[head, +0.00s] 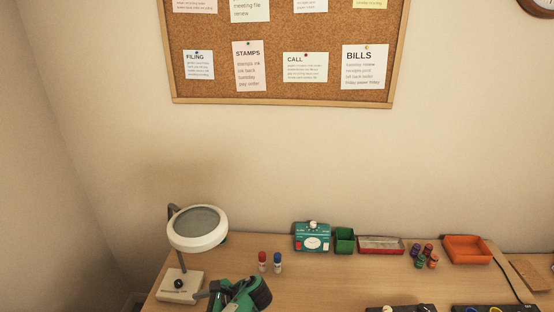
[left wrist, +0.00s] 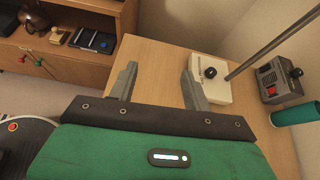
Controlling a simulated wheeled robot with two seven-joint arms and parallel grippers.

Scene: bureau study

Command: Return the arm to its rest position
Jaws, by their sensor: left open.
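My left gripper (head: 204,295) is at the front left of the desk, beside the lamp's white base (head: 180,288). Its green body partly shows at the bottom edge of the head view. In the left wrist view its two grey fingers (left wrist: 158,82) are spread apart with nothing between them, over bare wood. The white base with its black knob (left wrist: 210,73) is just right of the fingers there; I cannot tell whether they touch. My right gripper is not in view.
The magnifier lamp's round head (head: 197,229) stands above the gripper. A teal device (head: 312,237), green box (head: 344,240) and orange tray (head: 467,249) line the back. The desk's middle is clear.

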